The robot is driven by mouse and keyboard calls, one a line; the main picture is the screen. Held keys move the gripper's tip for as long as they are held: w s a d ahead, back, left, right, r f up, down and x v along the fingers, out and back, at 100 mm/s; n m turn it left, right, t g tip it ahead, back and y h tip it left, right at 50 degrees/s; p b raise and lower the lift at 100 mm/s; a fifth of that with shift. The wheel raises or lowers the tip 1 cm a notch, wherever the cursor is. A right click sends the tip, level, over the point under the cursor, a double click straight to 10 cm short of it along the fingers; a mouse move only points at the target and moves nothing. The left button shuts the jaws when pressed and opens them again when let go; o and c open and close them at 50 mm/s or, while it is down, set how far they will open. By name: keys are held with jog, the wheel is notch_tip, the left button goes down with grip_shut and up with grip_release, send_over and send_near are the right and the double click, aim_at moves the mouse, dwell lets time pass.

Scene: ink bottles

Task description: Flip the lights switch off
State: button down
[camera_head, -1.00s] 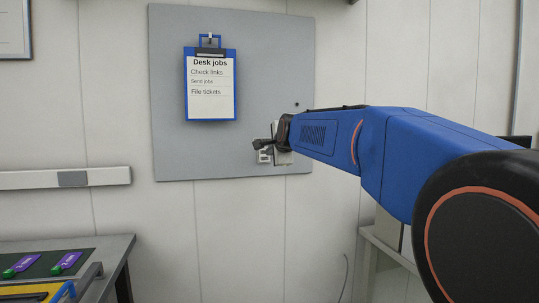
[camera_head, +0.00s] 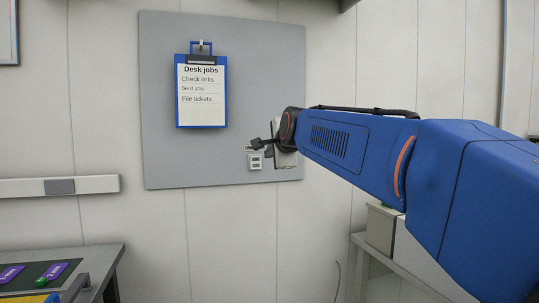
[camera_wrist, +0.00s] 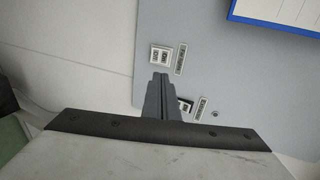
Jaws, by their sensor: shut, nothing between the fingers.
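A small pale switch plate (camera_head: 255,162) is on the grey wall panel, low and near its right edge. In the wrist view a light plate with two dark-marked rockers (camera_wrist: 160,54) shows beside a narrow label strip (camera_wrist: 181,58). A second, darker switch (camera_wrist: 186,105) with its own strip (camera_wrist: 202,108) is partly hidden behind my fingers. The labels are too small to read, so I cannot tell which is the lights switch. My gripper (camera_head: 257,144) is shut and empty in front of the panel; its tips (camera_wrist: 160,77) appear just below the light plate. Contact cannot be told.
The grey panel (camera_head: 165,150) also carries a blue clipboard (camera_head: 201,95) headed "Desk jobs", up and left of my gripper. A wall rail (camera_head: 90,185) is at left. A desk corner (camera_head: 105,262) is at lower left. A bench with a box (camera_head: 381,229) is below my arm.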

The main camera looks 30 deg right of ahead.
aim_at(258, 166)
jog(key=shift+s+f, duration=0.15)
jog(key=shift+f, duration=0.55)
jog(key=x, duration=1.4)
jog(key=shift+f, duration=0.1)
dwell(0.4)
